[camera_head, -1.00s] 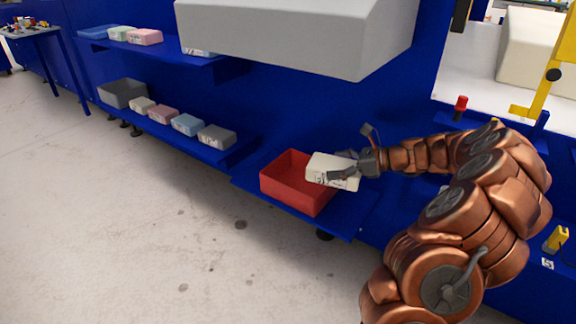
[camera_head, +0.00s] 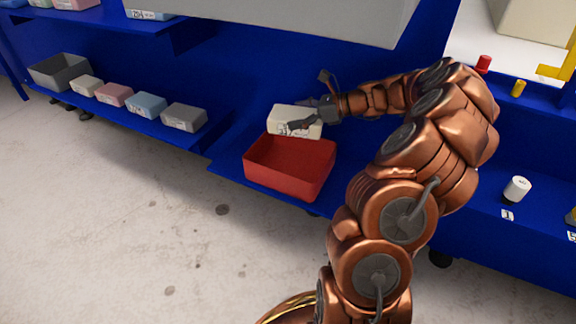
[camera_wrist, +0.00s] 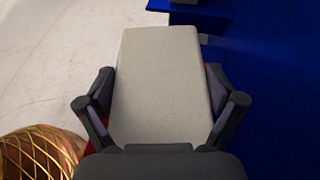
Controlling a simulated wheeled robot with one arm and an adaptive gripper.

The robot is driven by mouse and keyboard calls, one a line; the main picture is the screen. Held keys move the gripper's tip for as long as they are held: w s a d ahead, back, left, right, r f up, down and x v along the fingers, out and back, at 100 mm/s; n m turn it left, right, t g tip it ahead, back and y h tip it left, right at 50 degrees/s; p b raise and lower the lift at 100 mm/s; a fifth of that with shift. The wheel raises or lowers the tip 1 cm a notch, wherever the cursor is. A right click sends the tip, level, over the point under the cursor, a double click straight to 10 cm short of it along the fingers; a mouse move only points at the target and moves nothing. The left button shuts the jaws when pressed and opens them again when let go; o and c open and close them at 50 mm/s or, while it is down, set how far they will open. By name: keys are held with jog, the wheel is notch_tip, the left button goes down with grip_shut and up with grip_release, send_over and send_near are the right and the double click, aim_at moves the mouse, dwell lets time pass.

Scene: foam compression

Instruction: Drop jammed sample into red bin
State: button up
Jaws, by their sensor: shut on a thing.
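The sample is an off-white foam block (camera_head: 292,118) with a dark-marked label on its near side. My gripper (camera_head: 308,122) is shut on it. In the wrist view the block (camera_wrist: 160,80) fills the middle, with one finger of my gripper (camera_wrist: 160,108) on each side. The red bin (camera_head: 288,168) is an open box on a blue shelf. In the head view the block appears over the bin's back edge, above it. The wrist view shows only slivers of red beside the block, so most of the bin is hidden there.
A lower blue shelf at left holds a grey bin (camera_head: 60,72) and several foam blocks, including a blue one (camera_head: 146,105) and a grey one (camera_head: 184,117). A large grey housing (camera_head: 275,18) overhangs above. A white cylinder (camera_head: 517,189) stands at right. The floor in front is clear.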

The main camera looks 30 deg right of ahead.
jog(key=shift+f+b, duration=2.1)
jog(key=shift+b, duration=0.25)
jog(key=o, duration=0.5)
notch_tip(320, 180, up, 10)
jog(key=shift+r, duration=0.1)
